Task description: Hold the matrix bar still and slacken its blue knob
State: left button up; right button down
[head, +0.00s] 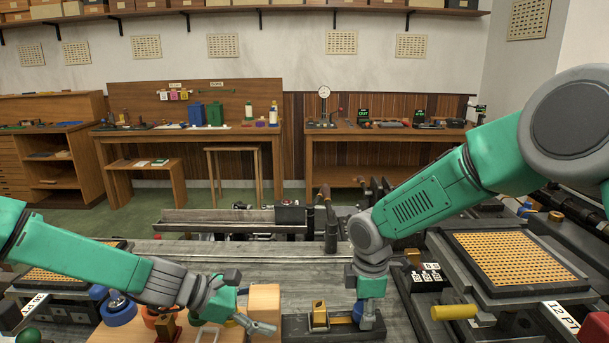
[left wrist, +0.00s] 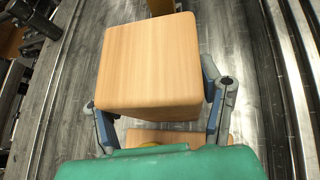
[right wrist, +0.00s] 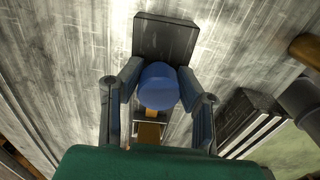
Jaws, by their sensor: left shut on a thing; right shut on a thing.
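My right gripper (right wrist: 158,84) is shut around the round blue knob (right wrist: 158,92), one finger on each side of it in the right wrist view. In the head view the knob (head: 358,311) is partly hidden behind that gripper (head: 366,318). The knob sits on a dark base (head: 296,327) that also carries an upright brass block (head: 319,312). My left gripper (left wrist: 158,98) is shut on a pale wooden block (left wrist: 150,58), its fingers along the block's sides. This block (head: 264,299) stands left of the dark base. I cannot tell which piece is the matrix bar.
Left of the wooden block are a blue ring-shaped piece (head: 118,309) and an orange one (head: 165,317). At right are a perforated tan plate (head: 512,257) and a yellow handle (head: 454,312). The grey bench top (head: 290,268) behind the base is mostly clear.

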pick_arm(q)
jog(key=shift+d, duration=0.1)
pick_arm(e)
jog(key=c, duration=1.5)
grip_release()
jog(key=shift+s+a+f, duration=0.1)
jog(key=shift+s+a, duration=0.15)
jog(key=shift+a, duration=0.15)
jog(key=o, duration=0.5)
jog(key=shift+c, duration=0.2)
pick_arm(q)
jog(key=shift+a, duration=0.2)
pick_arm(e)
jog(key=shift+w, duration=0.1)
notch_tip(320, 180, up, 12)
pick_arm(q)
jog(key=o, duration=1.3)
